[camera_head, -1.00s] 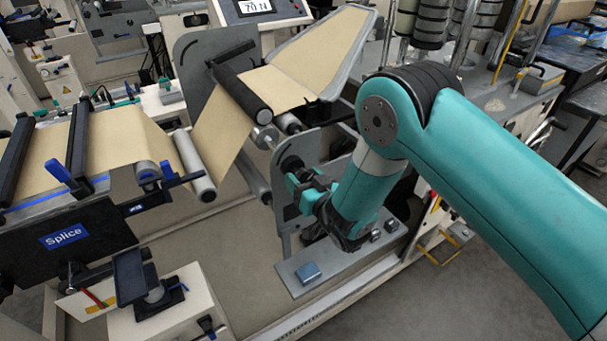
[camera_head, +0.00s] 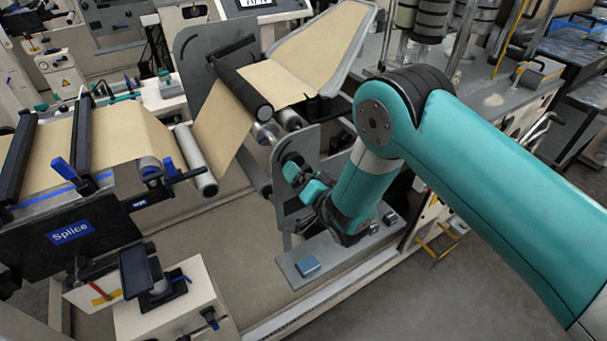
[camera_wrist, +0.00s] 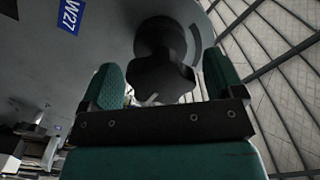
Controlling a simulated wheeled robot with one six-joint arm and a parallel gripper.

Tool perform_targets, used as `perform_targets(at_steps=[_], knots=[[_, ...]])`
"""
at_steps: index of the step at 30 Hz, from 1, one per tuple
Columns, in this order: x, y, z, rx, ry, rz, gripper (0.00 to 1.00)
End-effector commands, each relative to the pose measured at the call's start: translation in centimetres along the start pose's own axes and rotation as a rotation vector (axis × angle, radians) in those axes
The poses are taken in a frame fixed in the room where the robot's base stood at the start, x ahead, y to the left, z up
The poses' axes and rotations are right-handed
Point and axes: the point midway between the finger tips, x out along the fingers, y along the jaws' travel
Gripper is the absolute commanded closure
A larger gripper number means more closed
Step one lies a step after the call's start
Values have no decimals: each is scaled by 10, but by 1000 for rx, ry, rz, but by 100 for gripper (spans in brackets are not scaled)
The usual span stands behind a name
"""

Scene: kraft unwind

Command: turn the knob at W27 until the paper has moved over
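The dark lobed knob (camera_wrist: 162,77) is mounted on a grey plate, with the blue W27 label (camera_wrist: 70,15) to its left in the wrist view. My gripper (camera_wrist: 164,88) has its two teal fingers spread, one on each side of the knob, with narrow gaps visible. I cannot tell how far the knob reaches between them. In the head view my gripper (camera_head: 303,181) is at the upright plate (camera_head: 308,147), largely covering the knob. The tan paper (camera_head: 222,122) runs over rollers to the left of the plate.
Machine frames stand behind. Open floor (camera_head: 400,300) shows at the lower right.

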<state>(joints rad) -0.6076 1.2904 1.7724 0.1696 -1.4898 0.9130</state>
Motion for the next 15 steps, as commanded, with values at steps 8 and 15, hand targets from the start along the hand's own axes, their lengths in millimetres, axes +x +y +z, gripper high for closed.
perform_targets(at_steps=[8, 15], knots=[[-1, 0, 0, -2, 0, 0, 13], [-26, 1, 0, -1, 0, 3, 13]])
